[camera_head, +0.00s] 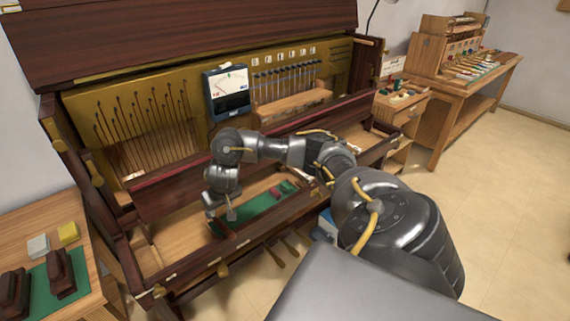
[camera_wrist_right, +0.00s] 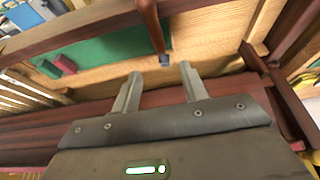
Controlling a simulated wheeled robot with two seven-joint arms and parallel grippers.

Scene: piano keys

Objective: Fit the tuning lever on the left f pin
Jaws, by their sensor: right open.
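The tuning lever seems to be the brown handle with a small grey metal end (camera_wrist_right: 152,25) in the right wrist view. It lies over the green mat, its metal end just beyond and between my fingertips. My right gripper (camera_wrist_right: 160,72) is open and empty; in the head view (camera_head: 221,214) it points down over the left part of the key bed. The tuning pins (camera_head: 286,80) stand in a row under small labels, right of the meter. The labels are too small to read, so I cannot tell which is the left f pin. My left gripper is out of view.
A meter (camera_head: 228,88) stands left of the pins. Side tables (camera_head: 90,270) flank the piano.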

